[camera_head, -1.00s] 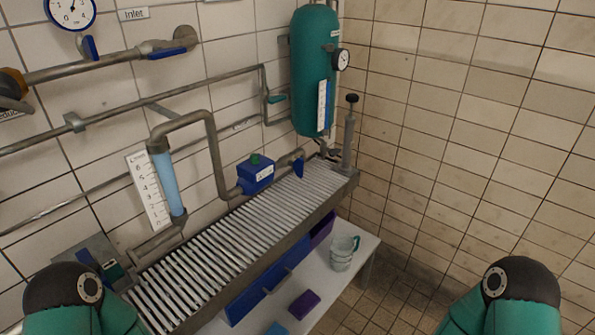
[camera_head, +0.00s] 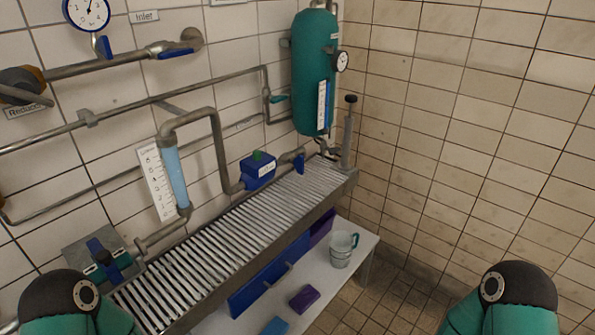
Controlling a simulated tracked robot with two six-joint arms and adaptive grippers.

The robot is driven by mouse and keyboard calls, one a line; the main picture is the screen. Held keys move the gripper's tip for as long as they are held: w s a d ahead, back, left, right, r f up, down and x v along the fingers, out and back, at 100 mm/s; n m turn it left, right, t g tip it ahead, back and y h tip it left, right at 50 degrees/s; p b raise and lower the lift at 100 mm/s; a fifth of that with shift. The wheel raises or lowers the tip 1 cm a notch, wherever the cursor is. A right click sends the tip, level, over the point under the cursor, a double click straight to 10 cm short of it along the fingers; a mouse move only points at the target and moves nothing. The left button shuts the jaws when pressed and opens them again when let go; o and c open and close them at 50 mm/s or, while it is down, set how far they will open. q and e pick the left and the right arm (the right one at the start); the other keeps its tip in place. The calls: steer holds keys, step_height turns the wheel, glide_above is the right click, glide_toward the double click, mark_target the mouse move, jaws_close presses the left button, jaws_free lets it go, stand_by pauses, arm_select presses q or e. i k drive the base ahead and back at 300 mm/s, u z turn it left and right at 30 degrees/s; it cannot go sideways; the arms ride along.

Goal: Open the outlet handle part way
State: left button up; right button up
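No label that I can read as outlet shows, so I cannot tell which handle is the outlet handle. A blue handle (camera_head: 299,163) hangs on a pipe end above the slatted grate, to the right of a blue box. Another blue handle (camera_head: 101,250) stands on a grey plate fitting at the lower left. A blue lever (camera_head: 175,53) lies along the pipe under the Inlet label (camera_head: 144,16). Only parts of my two arms show at the bottom left and bottom right corners. Both grippers are out of view.
The slatted grate (camera_head: 240,225) runs along the tiled wall. A teal tank (camera_head: 315,75) with a gauge and an upright hand pump (camera_head: 347,135) stand at its far end. The floor at right is clear.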

mark_target(299, 161)
steer(key=k, duration=1.15)
steer(key=z, duration=0.4)
steer(key=i, duration=0.95)
steer(key=z, duration=0.35)
steer(key=i, duration=1.25)
steer(key=u, duration=0.65)
